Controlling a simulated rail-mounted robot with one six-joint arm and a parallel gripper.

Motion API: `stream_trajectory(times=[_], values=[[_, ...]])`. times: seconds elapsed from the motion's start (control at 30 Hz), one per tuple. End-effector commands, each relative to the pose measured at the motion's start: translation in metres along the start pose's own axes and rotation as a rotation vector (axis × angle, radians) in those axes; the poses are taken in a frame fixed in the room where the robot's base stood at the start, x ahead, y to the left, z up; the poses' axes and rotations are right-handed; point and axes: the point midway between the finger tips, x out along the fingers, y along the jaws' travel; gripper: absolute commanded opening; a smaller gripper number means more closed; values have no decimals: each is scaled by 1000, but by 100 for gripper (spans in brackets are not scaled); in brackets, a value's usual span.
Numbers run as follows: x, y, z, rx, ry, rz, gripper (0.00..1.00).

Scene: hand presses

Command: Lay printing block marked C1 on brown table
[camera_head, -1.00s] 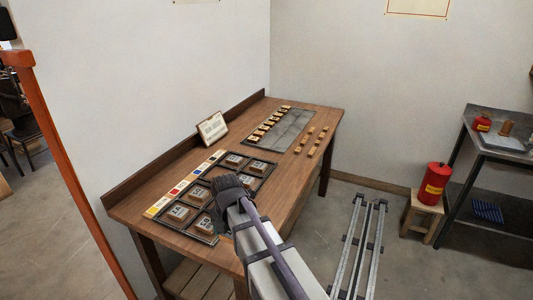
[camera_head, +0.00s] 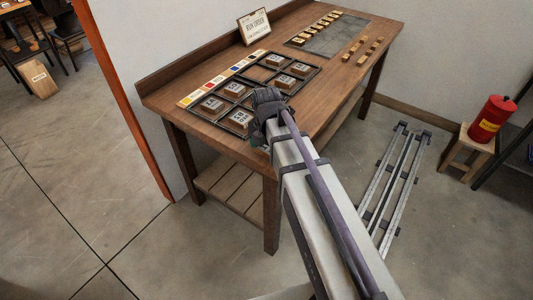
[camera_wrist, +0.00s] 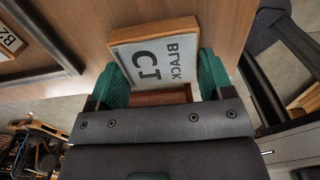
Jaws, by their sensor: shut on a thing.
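The printing block marked C1, also lettered BLACK (camera_wrist: 158,65), shows in the wrist view with a pale face and a wooden rim. My gripper (camera_wrist: 161,78) is shut on it, with a green finger on either side. The brown table (camera_head: 322,98) stands against the wall in the head view, and its wood also shows behind the block in the wrist view. My wrist is at the table's front edge, beside the dark tray; it hides most of the gripper and the block there. I cannot tell whether the block touches the wood.
A dark divided tray (camera_head: 262,90) holds several lettered blocks, with an empty compartment at its back. A sign (camera_head: 254,26), a grey slab (camera_head: 336,38) and small wooden pieces (camera_head: 352,48) are farther along. Bare wood lies right of the tray. A red canister (camera_head: 491,119) stands on a stool.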

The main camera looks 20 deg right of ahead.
Motion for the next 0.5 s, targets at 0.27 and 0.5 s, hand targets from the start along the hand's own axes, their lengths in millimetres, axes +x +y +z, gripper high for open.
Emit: stream_trajectory(times=[0.27, 0.5], values=[[2, 0, 0, 0, 0, 0, 48], [0, 0, 0, 0, 0, 0, 94]])
